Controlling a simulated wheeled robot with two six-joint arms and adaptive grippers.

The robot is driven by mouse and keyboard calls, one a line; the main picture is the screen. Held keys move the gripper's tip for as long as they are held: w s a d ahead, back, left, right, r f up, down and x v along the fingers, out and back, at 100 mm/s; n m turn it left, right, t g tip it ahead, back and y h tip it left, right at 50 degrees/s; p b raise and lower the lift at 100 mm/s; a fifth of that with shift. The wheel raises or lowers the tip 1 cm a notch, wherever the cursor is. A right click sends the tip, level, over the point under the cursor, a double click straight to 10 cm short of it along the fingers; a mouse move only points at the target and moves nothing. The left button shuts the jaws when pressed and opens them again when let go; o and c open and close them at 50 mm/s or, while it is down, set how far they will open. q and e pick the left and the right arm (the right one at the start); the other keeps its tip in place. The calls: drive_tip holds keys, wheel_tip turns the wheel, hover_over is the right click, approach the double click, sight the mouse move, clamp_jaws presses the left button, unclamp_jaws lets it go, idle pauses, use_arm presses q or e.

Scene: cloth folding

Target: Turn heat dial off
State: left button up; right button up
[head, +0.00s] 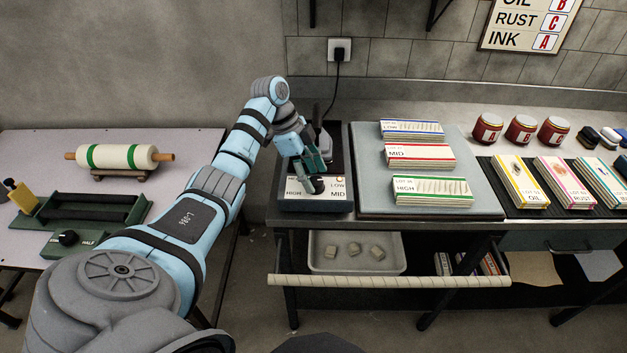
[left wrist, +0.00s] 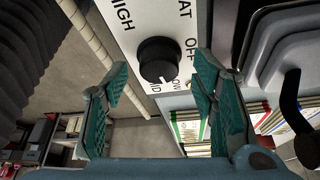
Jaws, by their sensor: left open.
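The heat dial is a round black knob on a white panel marked HIGH, OFF, LOW and MID; it shows in the left wrist view (left wrist: 158,58) and in the head view (head: 318,186). Its white mark points toward the LOW and MID side. My left gripper, with green finger pads, shows in the head view (head: 309,172) and in the left wrist view (left wrist: 160,84). It is open, with the fingers pointing down at the dial, one to each side in the wrist view. I cannot tell whether they touch it. My right gripper is not in view.
A grey board (head: 362,190) with several labelled card stacks lies right of the dial box. Red jars (head: 522,129) stand farther right. Below is a grey tray (head: 330,266) with three small blocks. A table with a roller (head: 122,157) stands at left.

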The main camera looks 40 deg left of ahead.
use_arm(q)
drive_tip(key=shift+d+f, duration=0.2)
drive_tip(key=shift+f, duration=0.2)
